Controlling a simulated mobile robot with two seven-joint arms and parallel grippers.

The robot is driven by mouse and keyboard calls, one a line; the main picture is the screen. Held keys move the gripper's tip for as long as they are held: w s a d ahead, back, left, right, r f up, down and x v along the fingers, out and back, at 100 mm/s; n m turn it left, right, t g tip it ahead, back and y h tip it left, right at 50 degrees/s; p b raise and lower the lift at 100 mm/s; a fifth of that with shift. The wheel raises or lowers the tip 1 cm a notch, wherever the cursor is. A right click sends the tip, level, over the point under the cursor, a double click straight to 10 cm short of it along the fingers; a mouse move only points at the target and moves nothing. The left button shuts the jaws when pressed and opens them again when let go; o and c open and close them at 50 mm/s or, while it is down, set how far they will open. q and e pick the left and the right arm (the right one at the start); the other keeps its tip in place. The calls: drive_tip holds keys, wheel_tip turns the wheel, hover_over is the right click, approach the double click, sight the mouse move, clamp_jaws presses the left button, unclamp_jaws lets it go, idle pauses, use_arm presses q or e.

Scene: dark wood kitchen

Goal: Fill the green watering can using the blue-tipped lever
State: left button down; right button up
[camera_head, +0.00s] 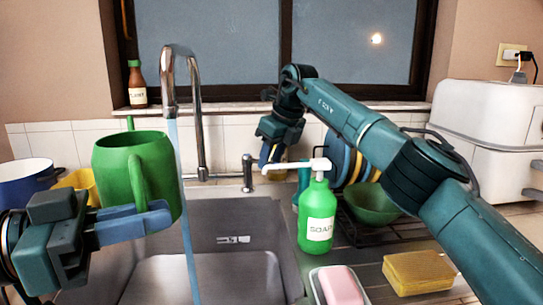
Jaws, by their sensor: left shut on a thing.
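The green watering can (115,170) is held up over the left side of the sink, roughly upright with its open top showing. My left gripper (158,217) is shut on its handle. A blue water stream (187,235) falls from the chrome faucet (168,72) along the can's right edge and on down towards the sink; I cannot tell whether any enters the can. My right gripper (268,155) is at the faucet's base, by the upright chrome fitting (248,172). Its fingers are small and partly hidden, and I cannot make out the blue-tipped lever there.
The metal sink (235,215) is below. A green soap bottle (318,215) stands right of it, before a rack with plates and a green bowl (372,205). A blue pot (25,182) is at left.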

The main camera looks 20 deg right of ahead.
drive_tip(key=shift+c, duration=0.5)
clamp_jaws()
drive_tip(key=shift+s+a+r, duration=0.1)
drive_tip(key=shift+s+a+m+t+h, duration=0.15)
drive_tip(key=shift+a+m+h, duration=0.4)
drive_tip(key=shift+a+m, duration=0.7)
drive_tip(key=shift+s+a+m+t+h, duration=0.1)
drive_tip(key=shift+a+m+h, duration=0.5)
drive_tip(key=shift+m, duration=1)
drive_tip(key=shift+s+a+m+t+h, duration=0.15)
drive_tip(key=shift+a+m+h, duration=0.3)
drive_tip(key=shift+a+m, duration=0.85)
drive_tip(key=shift+d, duration=0.2)
drive_tip(key=shift+o, duration=0.5)
unclamp_jaws()
